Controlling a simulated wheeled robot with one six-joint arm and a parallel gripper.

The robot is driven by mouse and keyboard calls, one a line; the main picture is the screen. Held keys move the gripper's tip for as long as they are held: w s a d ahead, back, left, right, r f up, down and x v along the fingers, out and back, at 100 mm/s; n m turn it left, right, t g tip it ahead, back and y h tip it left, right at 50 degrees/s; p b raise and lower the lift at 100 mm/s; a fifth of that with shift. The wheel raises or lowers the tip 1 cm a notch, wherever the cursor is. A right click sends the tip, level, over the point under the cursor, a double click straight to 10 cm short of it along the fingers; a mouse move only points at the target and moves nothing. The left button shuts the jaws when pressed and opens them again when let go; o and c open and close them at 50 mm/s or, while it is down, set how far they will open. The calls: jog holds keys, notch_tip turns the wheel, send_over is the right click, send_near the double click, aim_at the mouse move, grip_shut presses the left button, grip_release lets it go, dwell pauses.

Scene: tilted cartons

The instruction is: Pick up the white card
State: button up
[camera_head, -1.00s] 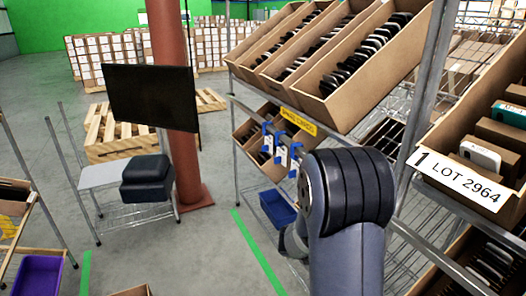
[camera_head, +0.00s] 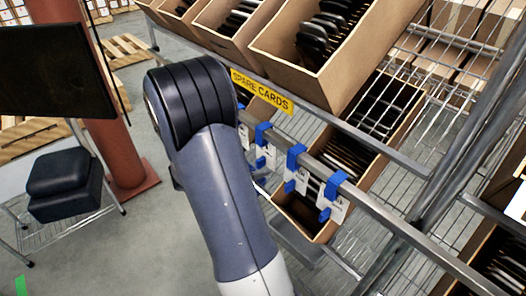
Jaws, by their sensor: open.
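Several white cards hang in blue clips along a grey rail (camera_head: 390,236) below the yellow SPARE CARDS label (camera_head: 262,91). The nearest white card (camera_head: 332,209) hangs at the right end of the row. Another white card (camera_head: 298,181) hangs just left of it, and a third white card (camera_head: 266,156) is farther left. The far end of the row is partly hidden by my arm. Which card is meant, I cannot tell. My arm stands in front of the rail's left part, and my gripper is hidden from view.
Tilted cartons of dark items stand above (camera_head: 323,50), and another carton (camera_head: 313,226) sits behind the cards. A shelf post (camera_head: 482,122) rises at right.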

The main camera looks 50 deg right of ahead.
aim_at(261, 158)
jog(key=shift+s+r+b+x, duration=0.1)
jog(key=shift+s+b+x, duration=0.1)
jog(key=shift+x, duration=1.6)
jog(key=shift+s+r+b+x, duration=0.1)
jog(key=shift+r+b+x, duration=0.1)
jog(key=shift+x, duration=1.6)
jog(key=shift+c, duration=0.2)
jog(key=c, duration=1.2)
